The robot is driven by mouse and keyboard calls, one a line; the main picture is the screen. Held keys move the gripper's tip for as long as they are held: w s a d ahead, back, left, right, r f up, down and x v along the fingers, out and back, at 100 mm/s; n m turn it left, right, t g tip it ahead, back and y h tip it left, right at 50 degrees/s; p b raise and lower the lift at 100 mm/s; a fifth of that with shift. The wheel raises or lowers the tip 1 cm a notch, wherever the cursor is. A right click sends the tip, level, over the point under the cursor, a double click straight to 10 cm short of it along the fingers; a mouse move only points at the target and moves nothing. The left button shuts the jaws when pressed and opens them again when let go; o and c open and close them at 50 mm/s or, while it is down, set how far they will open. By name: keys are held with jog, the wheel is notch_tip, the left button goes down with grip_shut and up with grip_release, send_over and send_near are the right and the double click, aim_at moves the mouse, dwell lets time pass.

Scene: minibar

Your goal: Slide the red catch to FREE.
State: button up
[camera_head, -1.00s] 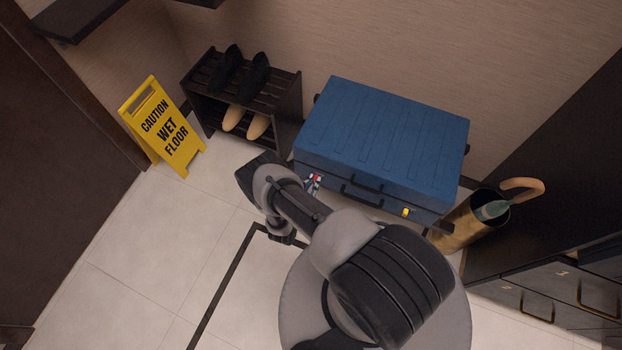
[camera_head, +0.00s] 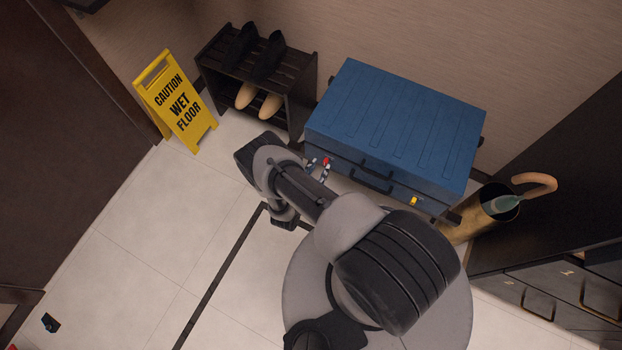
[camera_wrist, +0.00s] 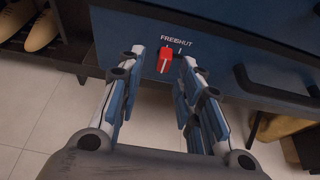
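The red catch (camera_wrist: 165,61) sits on the front of the blue case (camera_wrist: 225,35) in the wrist view, below the white lettering. It stands under the word FREE, left of a white tick under the partly covered word SHUT. The catch also shows small in the head view (camera_head: 327,161), at the left of the blue case (camera_head: 395,120). My gripper (camera_wrist: 163,57) is open, with one finger left of the catch and one right of it. A gap shows on both sides, so neither finger visibly grips it. In the head view the fingers (camera_head: 318,169) are small and partly hidden by my arm.
A black handle (camera_head: 363,179) and a yellow catch (camera_head: 414,201) are on the case front. A shoe rack (camera_head: 300,95) stands left, with a yellow wet-floor sign (camera_head: 178,105) beyond it. A brass umbrella stand (camera_head: 465,225) is at right. The tiled floor (camera_head: 150,230) at left is mostly clear.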

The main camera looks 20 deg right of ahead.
jog(key=v, duration=0.9)
jog(key=shift+s+a+r, duration=0.1)
jog(key=shift+a+r, duration=0.05)
